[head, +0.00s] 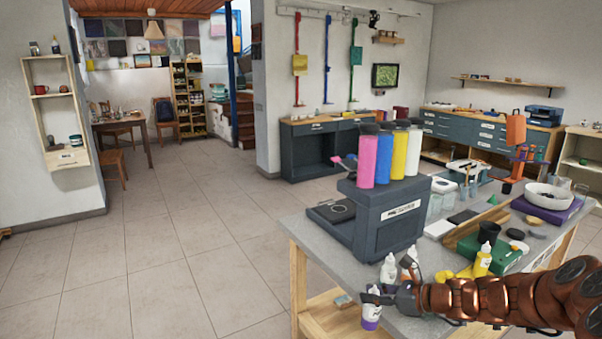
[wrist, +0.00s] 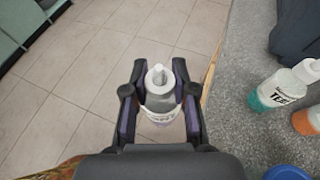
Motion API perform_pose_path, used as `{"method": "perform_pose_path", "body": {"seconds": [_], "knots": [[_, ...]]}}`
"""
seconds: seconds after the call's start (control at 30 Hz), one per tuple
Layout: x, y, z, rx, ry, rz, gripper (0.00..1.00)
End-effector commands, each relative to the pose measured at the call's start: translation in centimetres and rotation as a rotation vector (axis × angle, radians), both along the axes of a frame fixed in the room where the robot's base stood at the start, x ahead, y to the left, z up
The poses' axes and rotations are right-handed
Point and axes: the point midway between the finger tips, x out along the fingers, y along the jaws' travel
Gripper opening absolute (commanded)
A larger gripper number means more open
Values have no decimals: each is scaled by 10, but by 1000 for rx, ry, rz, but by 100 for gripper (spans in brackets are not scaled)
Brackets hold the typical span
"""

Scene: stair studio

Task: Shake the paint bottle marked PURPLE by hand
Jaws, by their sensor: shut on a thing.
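A small white bottle with a purple lower part (head: 371,312) is held in my gripper (head: 378,297) just off the table's near left edge, above the floor. In the wrist view the bottle (wrist: 160,99) sits between the two fingers of my gripper (wrist: 159,92), its pale nozzle pointing toward the camera. My gripper is shut on it. The bottle looks about upright in the head view. Its label is partly hidden and too small to read.
The grey work table (head: 303,230) holds a dark machine (head: 392,238) with pink, blue, yellow and white cylinders on top. A teal-bottomed bottle (wrist: 275,92) and an orange-bottomed bottle (wrist: 306,120) stand near the gripper. Open tiled floor (head: 180,240) lies left.

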Motion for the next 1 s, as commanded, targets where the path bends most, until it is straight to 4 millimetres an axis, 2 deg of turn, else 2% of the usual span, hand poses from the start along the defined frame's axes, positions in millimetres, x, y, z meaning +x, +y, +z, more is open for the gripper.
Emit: {"method": "perform_pose_path", "body": {"seconds": [0.03,0.1,0.13,0.17,0.3,0.4,0.47,0.6,0.67,0.73,0.8,0.87,0.93,0.97,1.0], "knots": [[1,-1,27,-10,-14,1,0],[0,0,48,-5,-10,2,0],[0,1,49,-2,-6,3,0],[0,1,47,0,-3,3,0],[-1,1,-12,6,8,-1,0],[0,0,-26,2,-1,1,0],[0,-1,-12,-4,-9,2,0],[0,0,44,-6,-12,1,0],[0,1,49,-1,-5,3,0],[0,1,29,7,4,1,0],[0,1,-4,6,8,-2,0],[0,1,-22,5,5,-1,0],[0,0,-25,1,-2,0,0],[0,0,-19,-2,-6,1,0],[1,-1,-4,-6,-10,1,0]]}}
